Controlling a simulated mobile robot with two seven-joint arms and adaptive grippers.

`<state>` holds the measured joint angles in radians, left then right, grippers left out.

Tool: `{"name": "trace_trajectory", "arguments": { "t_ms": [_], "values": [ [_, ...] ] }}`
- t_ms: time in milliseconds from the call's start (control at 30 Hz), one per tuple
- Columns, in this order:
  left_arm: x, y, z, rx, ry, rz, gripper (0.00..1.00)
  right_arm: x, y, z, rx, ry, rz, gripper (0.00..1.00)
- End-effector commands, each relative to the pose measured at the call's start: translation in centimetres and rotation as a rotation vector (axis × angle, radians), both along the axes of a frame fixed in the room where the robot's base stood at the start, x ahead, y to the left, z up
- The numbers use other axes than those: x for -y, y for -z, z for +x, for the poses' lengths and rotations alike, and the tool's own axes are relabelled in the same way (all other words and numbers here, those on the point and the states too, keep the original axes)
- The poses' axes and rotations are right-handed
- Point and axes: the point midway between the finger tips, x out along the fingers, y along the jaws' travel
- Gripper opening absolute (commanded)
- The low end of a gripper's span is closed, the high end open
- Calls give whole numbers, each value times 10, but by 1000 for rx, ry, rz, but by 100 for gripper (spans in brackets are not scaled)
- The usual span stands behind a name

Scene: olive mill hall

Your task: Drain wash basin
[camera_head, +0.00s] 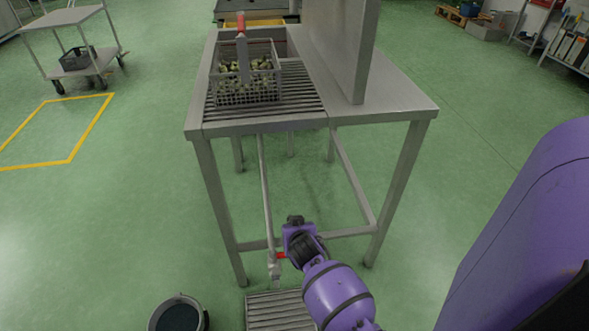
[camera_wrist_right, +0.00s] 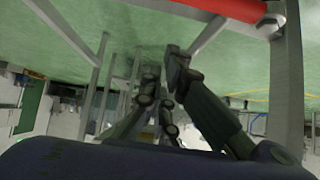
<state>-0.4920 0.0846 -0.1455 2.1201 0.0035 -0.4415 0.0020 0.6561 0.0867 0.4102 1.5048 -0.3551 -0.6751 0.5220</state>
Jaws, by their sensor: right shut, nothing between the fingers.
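A steel wash stand (camera_head: 390,100) holds a basin (camera_head: 280,34), whose inside is mostly hidden. A drain pipe (camera_head: 266,195) runs down from it to a valve (camera_head: 275,268) low by the floor. The valve's red lever (camera_head: 282,255) points sideways, across the pipe. It also shows in the right wrist view (camera_wrist_right: 225,8), at the top edge, beyond the fingers. My right gripper (camera_head: 295,220) is beside the lever; its fingers (camera_wrist_right: 168,75) look shut, empty and apart from the lever. My left gripper is out of view.
A wire basket (camera_head: 248,90) of olives sits on the slatted top (camera_head: 312,105). A slatted floor grate (camera_head: 270,312) lies below the valve, with a dark bucket (camera_head: 178,314) to its left. Stand legs (camera_head: 220,210) surround my right gripper. Open green floor lies left.

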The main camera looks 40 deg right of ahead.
Motion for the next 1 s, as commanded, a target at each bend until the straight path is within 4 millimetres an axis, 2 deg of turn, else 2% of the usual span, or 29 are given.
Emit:
{"name": "trace_trajectory", "arguments": {
  "t_ms": [33,233,1000],
  "values": [
    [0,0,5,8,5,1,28,-8,10,-13,-11,1,7,0],
    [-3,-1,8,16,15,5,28,-16,16,-25,-7,0,6,0],
    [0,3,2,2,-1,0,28,-14,17,-25,-6,19,5,0]
  ]
}}
